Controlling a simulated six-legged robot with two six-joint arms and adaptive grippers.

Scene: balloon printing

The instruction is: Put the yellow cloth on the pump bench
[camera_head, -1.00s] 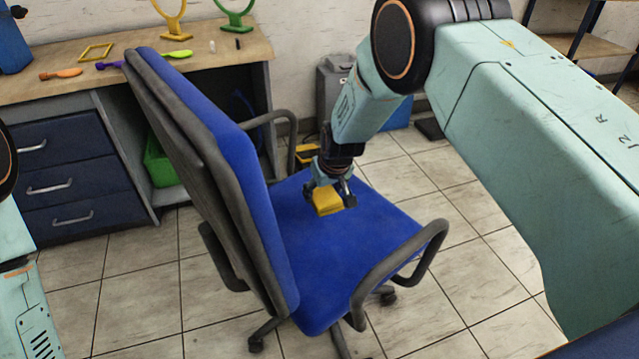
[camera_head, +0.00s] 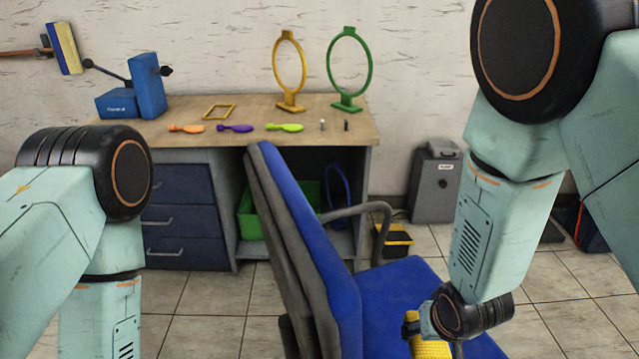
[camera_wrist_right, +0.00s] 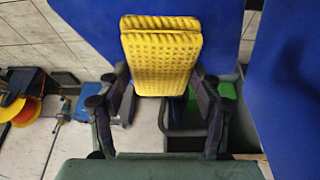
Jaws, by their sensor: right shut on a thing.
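The yellow cloth (camera_head: 430,349) is folded, with a woven texture, and shows at the bottom edge of the head view, in front of the blue chair seat. In the right wrist view the cloth (camera_wrist_right: 160,58) sits between both fingers. My right gripper (camera_head: 424,328) is shut on it; whether the cloth touches the seat is unclear. The pump bench (camera_head: 345,128) has a wooden top and stands against the wall, behind the chair. My left arm shows at the left, but its gripper is out of the picture.
The blue chair (camera_head: 400,290) stands before the bench's right part. A blue pump (camera_head: 148,88), yellow frame (camera_head: 220,112), balloons (camera_head: 235,128) and two ring stands (camera_head: 349,68) are on the bench. A grey cabinet (camera_head: 436,185) stands to the right.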

